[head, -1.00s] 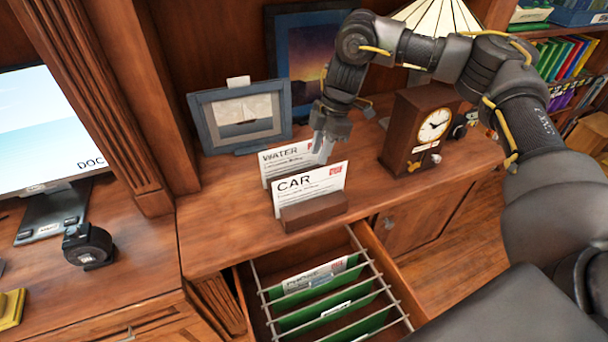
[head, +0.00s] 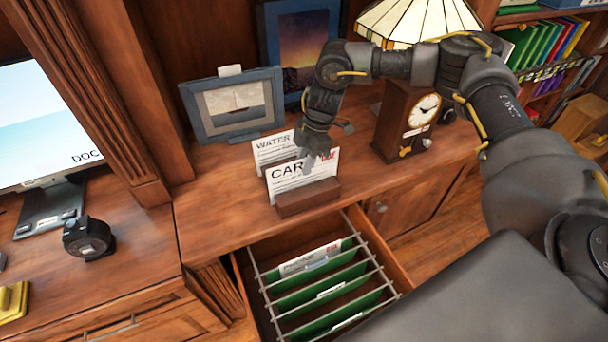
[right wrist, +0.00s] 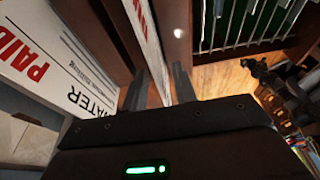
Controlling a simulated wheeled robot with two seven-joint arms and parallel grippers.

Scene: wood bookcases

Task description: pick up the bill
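The white CAR bill (head: 290,180) stands upright in a small wooden holder (head: 308,197) on the desk, with a red mark at its right. The white WATER bill (head: 266,151) stands behind it. In the right wrist view the WATER bill (right wrist: 58,58) shows a red PAID stamp, and the CAR bill (right wrist: 146,38) is seen at a steep angle. My right gripper (head: 309,161) is at the CAR bill's top edge and hides part of it. Its fingers (right wrist: 158,88) look apart, one on each side of the CAR bill. My left gripper is out of view.
An open drawer (head: 392,273) with green hanging files (head: 325,290) is below the holder. A wooden clock (head: 400,125) stands right of my gripper, with a stained-glass lamp (head: 425,22) behind. A framed boat picture (head: 235,105) stands at left. The desk left of the holder is clear.

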